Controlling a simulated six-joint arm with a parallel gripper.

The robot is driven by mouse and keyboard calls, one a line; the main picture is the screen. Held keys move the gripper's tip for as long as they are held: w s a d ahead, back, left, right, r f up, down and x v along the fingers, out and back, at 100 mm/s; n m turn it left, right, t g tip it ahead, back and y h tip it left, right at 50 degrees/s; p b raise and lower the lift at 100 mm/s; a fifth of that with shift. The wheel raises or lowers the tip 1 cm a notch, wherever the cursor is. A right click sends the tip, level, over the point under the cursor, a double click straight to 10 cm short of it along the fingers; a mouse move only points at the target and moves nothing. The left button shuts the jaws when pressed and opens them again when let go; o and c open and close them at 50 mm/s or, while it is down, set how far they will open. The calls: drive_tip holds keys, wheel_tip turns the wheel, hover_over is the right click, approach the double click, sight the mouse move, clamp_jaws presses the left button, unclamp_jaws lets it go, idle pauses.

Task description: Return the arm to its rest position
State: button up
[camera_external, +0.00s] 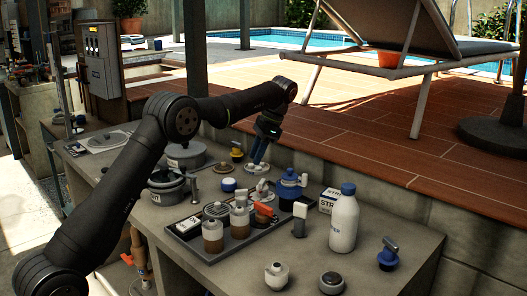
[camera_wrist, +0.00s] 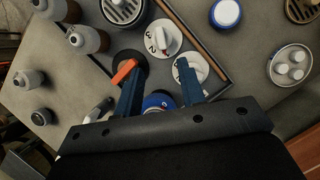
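My gripper (camera_external: 256,160) hangs over the back part of the bench, fingers pointing down, above the small parts by the dark tray. In the wrist view my gripper (camera_wrist: 158,78) shows its two blue fingers well apart, so it is open. A blue round thing (camera_wrist: 158,101) shows between the fingers, lower down and partly hidden by the gripper body; I see nothing gripped. My dark arm reaches from the lower left, bends at a raised elbow and extends to the right over the bench.
The dark tray (camera_external: 212,257) holds jars and an orange-handled valve (camera_external: 264,209). Grey pots (camera_external: 168,187) stand at left. A raised tiled deck (camera_external: 350,140) borders the bench behind.

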sight(243, 190)
drive_tip(key=shift+f, duration=0.1)
idle(0.3)
drive_tip(key=x, duration=1.1)
drive_tip(key=shift+a+f, duration=0.15)
drive_tip(key=shift+f, duration=0.15)
